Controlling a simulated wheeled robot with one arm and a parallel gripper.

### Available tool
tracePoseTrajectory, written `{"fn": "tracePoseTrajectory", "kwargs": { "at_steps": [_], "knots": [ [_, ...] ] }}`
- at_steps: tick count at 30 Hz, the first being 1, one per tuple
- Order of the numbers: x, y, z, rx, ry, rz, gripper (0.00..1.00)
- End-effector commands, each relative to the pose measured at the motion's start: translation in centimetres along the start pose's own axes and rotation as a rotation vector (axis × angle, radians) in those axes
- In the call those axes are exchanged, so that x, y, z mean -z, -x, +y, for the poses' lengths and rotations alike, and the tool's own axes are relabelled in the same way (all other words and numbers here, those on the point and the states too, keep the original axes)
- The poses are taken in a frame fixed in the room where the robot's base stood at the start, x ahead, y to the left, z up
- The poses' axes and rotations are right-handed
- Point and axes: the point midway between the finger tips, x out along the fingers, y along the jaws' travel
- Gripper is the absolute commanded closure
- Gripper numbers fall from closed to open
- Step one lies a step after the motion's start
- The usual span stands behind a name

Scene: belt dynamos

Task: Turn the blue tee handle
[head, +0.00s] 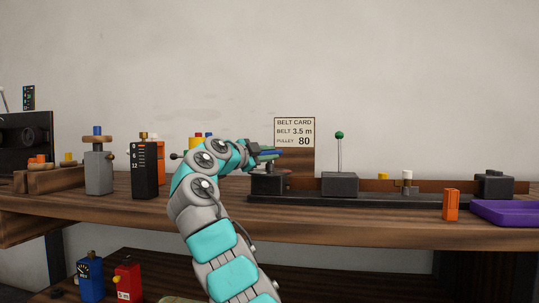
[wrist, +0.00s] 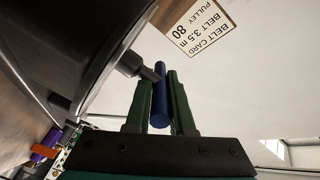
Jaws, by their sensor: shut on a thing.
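The blue tee handle (wrist: 159,98) is a blue bar on a short grey stem in the wrist view. My gripper (wrist: 156,92) has its two green fingers on either side of the bar and is shut on it. In the head view my gripper (head: 268,153) is above the dark block (head: 268,184) at the left end of the long black base. There the handle is mostly hidden by the fingers, with only a little blue showing.
The belt card (head: 294,132) stands behind my gripper. A green-knobbed lever (head: 339,136) rises from a grey block to the right. An orange block (head: 450,204) and a purple tray (head: 507,212) are at the right. A black numbered block (head: 145,170) stands left of my arm.

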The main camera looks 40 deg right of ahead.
Motion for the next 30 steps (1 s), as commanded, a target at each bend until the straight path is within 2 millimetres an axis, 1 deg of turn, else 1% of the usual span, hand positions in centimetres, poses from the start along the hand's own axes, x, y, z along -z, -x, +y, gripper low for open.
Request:
{"fn": "tracePoseTrajectory", "kwargs": {
  "at_steps": [10, 21, 30],
  "knots": [
    [0.04, -0.07, -0.2, -0.024, 0.0, 0.025, 1.0],
    [0.26, -0.23, -0.41, -0.131, 0.003, 0.18, 1.0],
    [0.02, -0.12, 0.12, -0.159, 0.001, 0.235, 1.0]
  ]
}}
